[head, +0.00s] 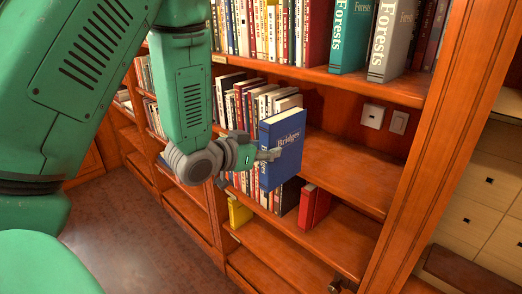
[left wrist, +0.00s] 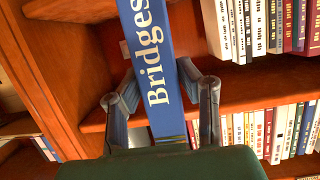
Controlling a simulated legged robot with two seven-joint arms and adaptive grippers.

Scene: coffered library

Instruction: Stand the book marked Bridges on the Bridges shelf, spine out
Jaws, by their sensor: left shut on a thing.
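The blue Bridges book (head: 284,150) is held roughly upright in my left gripper (head: 262,157), at the middle shelf (head: 345,165) to the right of a row of books. The gripper is shut on it. In the left wrist view the blue spine (left wrist: 152,60) with white "Bridges" lettering faces the camera, between the two fingers (left wrist: 160,112). I cannot tell whether the book's bottom touches the shelf board. No Bridges shelf label is readable. My right gripper is not in view.
Large Forests books (head: 390,40) stand on the shelf above. Red books (head: 313,206) and a yellow book (head: 239,212) stand on the shelf below. The middle shelf is bare right of the held book, up to the wooden upright (head: 440,130). Wall sockets (head: 373,116) show behind.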

